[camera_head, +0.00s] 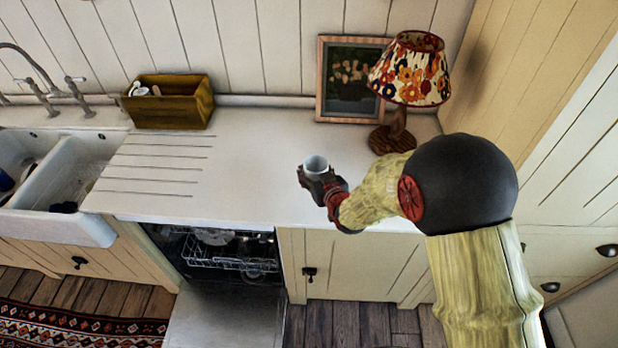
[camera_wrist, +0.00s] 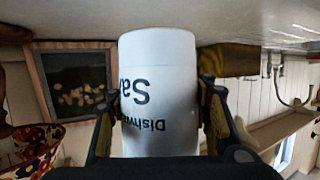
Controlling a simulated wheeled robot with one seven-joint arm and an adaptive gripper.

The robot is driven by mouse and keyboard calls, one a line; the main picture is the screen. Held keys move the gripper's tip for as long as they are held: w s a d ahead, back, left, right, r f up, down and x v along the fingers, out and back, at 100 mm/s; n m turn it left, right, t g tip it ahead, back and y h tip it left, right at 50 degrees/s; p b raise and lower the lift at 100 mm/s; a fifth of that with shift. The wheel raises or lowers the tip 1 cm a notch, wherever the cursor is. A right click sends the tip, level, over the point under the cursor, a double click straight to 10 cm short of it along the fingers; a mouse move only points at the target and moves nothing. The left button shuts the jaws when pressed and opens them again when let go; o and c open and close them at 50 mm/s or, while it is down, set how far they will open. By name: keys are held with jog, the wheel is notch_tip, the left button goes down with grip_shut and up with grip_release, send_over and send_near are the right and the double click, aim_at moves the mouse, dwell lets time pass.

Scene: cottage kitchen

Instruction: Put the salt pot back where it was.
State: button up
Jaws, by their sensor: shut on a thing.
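The salt pot (camera_head: 315,164) is a white cylinder with dark lettering, partly readable as "Dishw" and "Sa" in the wrist view (camera_wrist: 158,75). My gripper (camera_head: 316,180) is shut around its sides, with one finger on each side in the wrist view (camera_wrist: 160,100). The wrist picture is upside down, and the pot looks upright. In the head view it is over the front part of the white worktop (camera_head: 250,180), left of the lamp. I cannot tell whether its base touches the worktop.
A flowered lamp (camera_head: 410,75) and a framed picture (camera_head: 350,80) stand at the back right. A wooden box (camera_head: 172,105) is at the back left, near the sink (camera_head: 75,180). Below the worktop, the dishwasher (camera_head: 225,255) is open. The worktop's middle is clear.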

jog(key=w+f, duration=0.2)
jog(key=f, duration=0.1)
jog(key=w+f, duration=0.1)
jog(key=shift+w+a+f+b, duration=0.3)
jog(key=shift+a+f+b, duration=0.05)
jog(key=shift+f, duration=0.05)
jog(key=shift+f+b, duration=0.3)
jog(key=shift+f, duration=1.15)
jog(key=shift+f, duration=0.15)
jog(key=o, duration=1.4)
jog(key=shift+s+r, duration=0.15)
jog(key=shift+r, duration=0.1)
jog(key=p+v, duration=0.1)
jog(key=v, duration=1)
jog(key=shift+s+d+r, duration=0.1)
jog(key=shift+s+d, duration=0.1)
jog(key=shift+s, duration=0.15)
